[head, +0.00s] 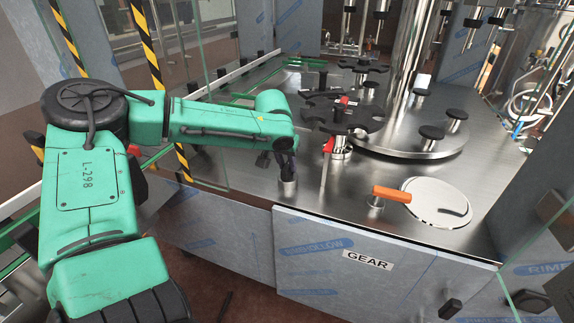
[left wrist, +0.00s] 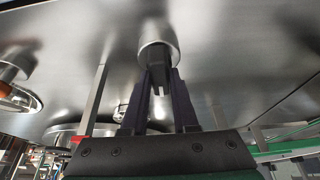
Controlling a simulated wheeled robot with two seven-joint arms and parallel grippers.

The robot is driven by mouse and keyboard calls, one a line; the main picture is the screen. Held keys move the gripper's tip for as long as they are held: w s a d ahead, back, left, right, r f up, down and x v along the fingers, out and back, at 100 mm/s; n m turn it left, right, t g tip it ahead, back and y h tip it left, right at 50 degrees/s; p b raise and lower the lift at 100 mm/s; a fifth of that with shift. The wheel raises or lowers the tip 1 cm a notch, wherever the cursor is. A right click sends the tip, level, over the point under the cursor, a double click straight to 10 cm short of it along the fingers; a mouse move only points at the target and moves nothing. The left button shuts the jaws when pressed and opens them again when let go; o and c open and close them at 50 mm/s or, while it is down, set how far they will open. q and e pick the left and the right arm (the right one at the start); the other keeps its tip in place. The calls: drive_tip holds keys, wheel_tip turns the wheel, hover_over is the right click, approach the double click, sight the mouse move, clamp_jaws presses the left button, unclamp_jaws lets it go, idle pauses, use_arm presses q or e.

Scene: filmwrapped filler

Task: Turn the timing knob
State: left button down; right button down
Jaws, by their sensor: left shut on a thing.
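The timing knob is a dark piece on a short metal post (head: 288,187) at the front left of the steel machine top. The post also shows in the left wrist view (left wrist: 158,46), with the dark knob (left wrist: 157,78) below it in the picture. My left gripper (head: 284,166) reaches down over the post from the end of my green arm. In the left wrist view its two dark fingers (left wrist: 160,85) stand on either side of the knob and are shut on it. In the head view the fingers largely hide the knob. My right gripper is not in view.
An orange handle (head: 392,194) on a post and a round lid (head: 436,203) lie to the right. Black star wheels (head: 342,118) with red parts stand close behind my left gripper. A glass panel (head: 207,140) stands beside my left arm.

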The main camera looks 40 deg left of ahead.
use_arm(q)
drive_tip(key=shift+s+f, duration=0.15)
drive_tip(key=shift+f, duration=0.05)
drive_tip(key=c, duration=0.7)
unclamp_jaws()
drive_tip(key=shift+r, duration=0.15)
drive_tip(key=shift+d+r, duration=0.1)
drive_tip(key=shift+r, duration=0.25)
drive_tip(key=v, duration=1.3)
drive_tip(key=shift+r+b, duration=0.3)
drive_tip(key=shift+d+f, duration=0.1)
drive_tip(key=shift+d, duration=0.05)
